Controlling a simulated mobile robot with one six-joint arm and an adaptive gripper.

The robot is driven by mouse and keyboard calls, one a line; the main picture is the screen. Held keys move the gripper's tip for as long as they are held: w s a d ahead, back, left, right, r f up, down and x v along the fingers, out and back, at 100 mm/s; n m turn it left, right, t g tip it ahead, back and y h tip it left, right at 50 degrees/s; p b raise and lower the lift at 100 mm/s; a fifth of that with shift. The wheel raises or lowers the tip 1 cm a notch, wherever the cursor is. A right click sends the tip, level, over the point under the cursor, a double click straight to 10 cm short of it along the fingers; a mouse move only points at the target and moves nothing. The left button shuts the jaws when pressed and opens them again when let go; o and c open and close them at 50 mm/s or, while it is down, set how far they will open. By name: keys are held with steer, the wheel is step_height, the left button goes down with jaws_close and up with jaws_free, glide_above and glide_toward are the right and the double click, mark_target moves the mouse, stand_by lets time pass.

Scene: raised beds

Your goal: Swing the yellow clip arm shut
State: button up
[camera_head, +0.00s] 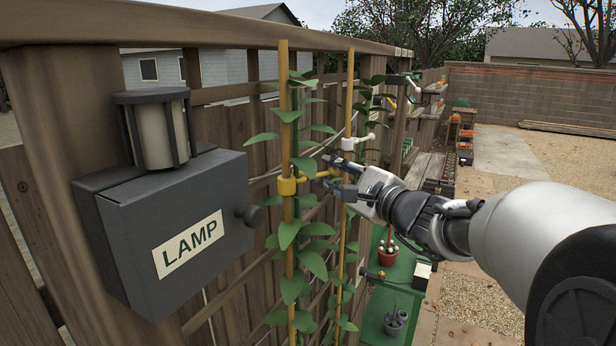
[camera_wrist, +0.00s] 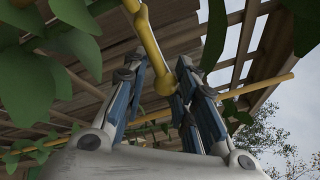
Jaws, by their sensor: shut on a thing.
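The yellow clip (camera_head: 287,187) sits around the nearer yellow pole (camera_head: 284,120), among green leaves. Its arm (camera_head: 322,174) sticks out to the right from the pole. My gripper (camera_head: 328,172) reaches in from the right, its fingers on either side of the arm's outer end. In the wrist view the yellow clip arm (camera_wrist: 150,45) comes down from the top, and its rounded end lies between the blue-grey fingers of my gripper (camera_wrist: 162,74). The gripper is shut on the arm. The clip's far side and latch are not clear.
A grey box labelled LAMP (camera_head: 180,230) is on the fence post at left. A second yellow pole (camera_head: 347,110) stands just behind, with a white clip (camera_head: 352,142). Climbing leaves surround both poles. Potted plants (camera_head: 388,250) stand on green surfaces below.

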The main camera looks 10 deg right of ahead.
steer(key=w+n+g+y, duration=0.1)
steer(key=y, duration=0.1)
steer(key=shift+w+a+n+g+y+b, duration=0.1)
steer(key=shift+n+g+y+b, duration=0.2)
steer(key=shift+n+y, duration=0.1)
steer(key=shift+w+a+r+n+g+y, duration=0.1)
steer(key=shift+a+n+g+y, duration=0.1)
steer(key=shift+n+g+y, duration=0.25)
steer(key=shift+w+a+r+n+g+y, duration=0.1)
steer(key=shift+a+n+g+y, duration=0.05)
steer(key=shift+n+g+y, duration=0.3)
steer(key=o, duration=1.1)
steer(key=shift+f, duration=0.1)
steer(key=shift+v, duration=6.05)
steer(key=shift+a+f, duration=0.15)
